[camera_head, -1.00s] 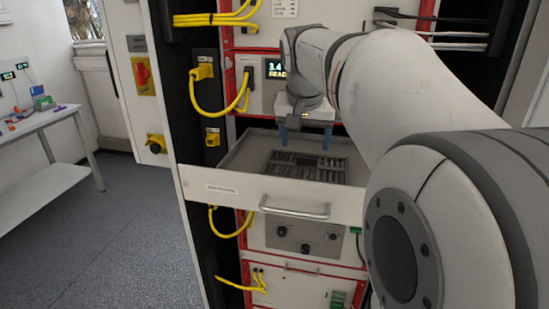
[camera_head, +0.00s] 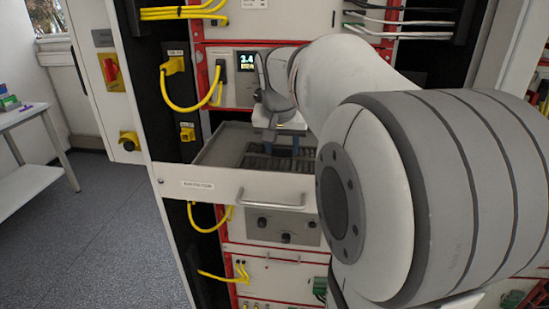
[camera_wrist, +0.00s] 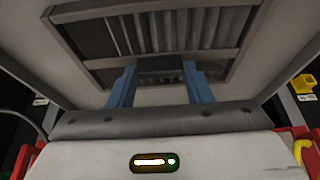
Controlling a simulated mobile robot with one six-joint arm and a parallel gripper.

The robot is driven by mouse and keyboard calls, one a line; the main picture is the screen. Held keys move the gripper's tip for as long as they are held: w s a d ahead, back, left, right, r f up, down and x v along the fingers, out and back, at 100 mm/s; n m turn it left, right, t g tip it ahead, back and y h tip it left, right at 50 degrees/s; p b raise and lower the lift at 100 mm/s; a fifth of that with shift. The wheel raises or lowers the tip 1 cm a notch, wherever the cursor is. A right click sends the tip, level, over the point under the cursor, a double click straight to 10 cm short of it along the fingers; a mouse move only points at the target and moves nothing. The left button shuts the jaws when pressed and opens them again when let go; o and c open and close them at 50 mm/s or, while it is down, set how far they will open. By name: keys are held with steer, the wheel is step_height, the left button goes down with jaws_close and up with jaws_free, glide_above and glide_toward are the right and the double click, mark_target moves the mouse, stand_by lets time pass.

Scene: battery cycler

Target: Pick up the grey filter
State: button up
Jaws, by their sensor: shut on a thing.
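The grey filter (camera_wrist: 170,62), a dark grey frame with slats, lies in the open drawer (camera_head: 232,187). In the head view the filter (camera_head: 262,162) is partly hidden by my gripper and the drawer front. My gripper (camera_head: 282,150) points down into the drawer over the filter. In the wrist view the two blue fingers of my gripper (camera_wrist: 159,72) reach the filter's near bar and are shut on it, with a gap between them. The fingertip contact is partly hidden.
The drawer front has a metal handle (camera_head: 270,203). Yellow cables (camera_head: 188,100) hang left of the drawer. A small display (camera_head: 247,62) is above it. A white table (camera_head: 32,150) stands at the far left. Grey floor (camera_head: 110,230) is open between.

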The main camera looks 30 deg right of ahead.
steer(key=c, duration=0.4)
steer(key=shift+r, duration=0.15)
